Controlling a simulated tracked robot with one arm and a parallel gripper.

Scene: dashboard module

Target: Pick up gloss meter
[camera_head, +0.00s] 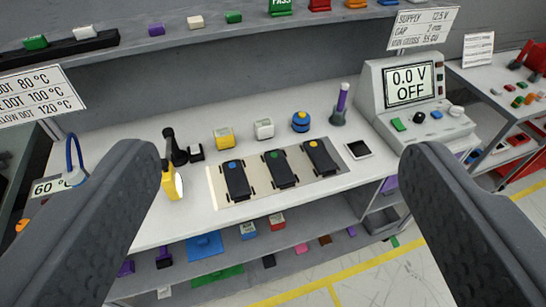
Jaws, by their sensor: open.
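My gripper (280,152) is open and empty, its two dark fingers framing the workbench from left and right. No label marks the gloss meter, and I cannot tell which device it is. A yellow handheld device with a pale face (171,181) stands at the left near the front edge. All are beyond the fingers, untouched.
Three dark modules (281,169) with blue, green and orange dots lie on a beige mat (221,184). Shelves run above and below.

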